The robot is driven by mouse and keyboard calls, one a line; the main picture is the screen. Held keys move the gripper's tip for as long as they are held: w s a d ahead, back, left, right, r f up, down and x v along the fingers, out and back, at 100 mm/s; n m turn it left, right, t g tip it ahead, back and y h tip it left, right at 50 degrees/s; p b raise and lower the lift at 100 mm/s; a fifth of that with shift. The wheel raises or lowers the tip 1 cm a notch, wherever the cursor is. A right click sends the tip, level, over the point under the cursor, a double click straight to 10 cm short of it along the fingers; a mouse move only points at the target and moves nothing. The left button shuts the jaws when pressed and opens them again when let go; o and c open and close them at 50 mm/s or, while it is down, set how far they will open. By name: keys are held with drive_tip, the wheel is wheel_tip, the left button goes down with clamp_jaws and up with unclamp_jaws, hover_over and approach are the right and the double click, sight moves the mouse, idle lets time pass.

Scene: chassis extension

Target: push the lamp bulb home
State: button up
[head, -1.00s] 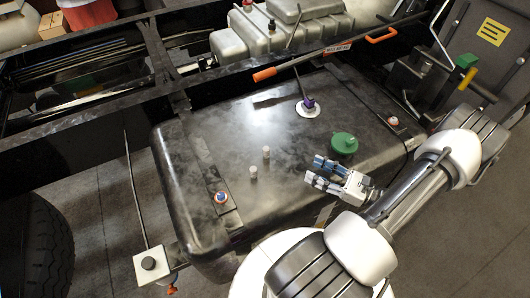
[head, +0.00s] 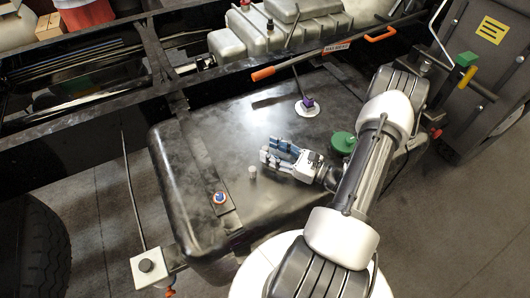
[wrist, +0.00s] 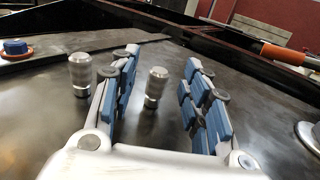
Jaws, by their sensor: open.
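Two small silvery cylinders stand upright on the dark tank top. I cannot tell which, if either, is the lamp bulb. One cylinder (wrist: 155,88) is between my open fingers in the wrist view, with gaps on both sides. In the head view my gripper mostly hides it. The other cylinder (wrist: 80,74) stands outside the left finger; it also shows in the head view (head: 253,174), just in front of my gripper (head: 265,152). My gripper is open and low over the tank, its blue-padded fingers pointing left. No socket is clearly visible.
The black tank (head: 190,165) has a green cap (head: 343,143) beside my wrist and a purple-topped fitting (head: 307,105) behind. A blue-and-red knob (head: 219,198) sits at left. An orange-handled bar (head: 264,74) crosses the back. The tank's left part is clear.

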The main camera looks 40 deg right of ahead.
drive_tip(key=shift+w+a, duration=0.1)
drive_tip(key=shift+w, duration=0.15)
drive_tip(key=shift+c, duration=0.3)
drive_tip(key=c, duration=0.9)
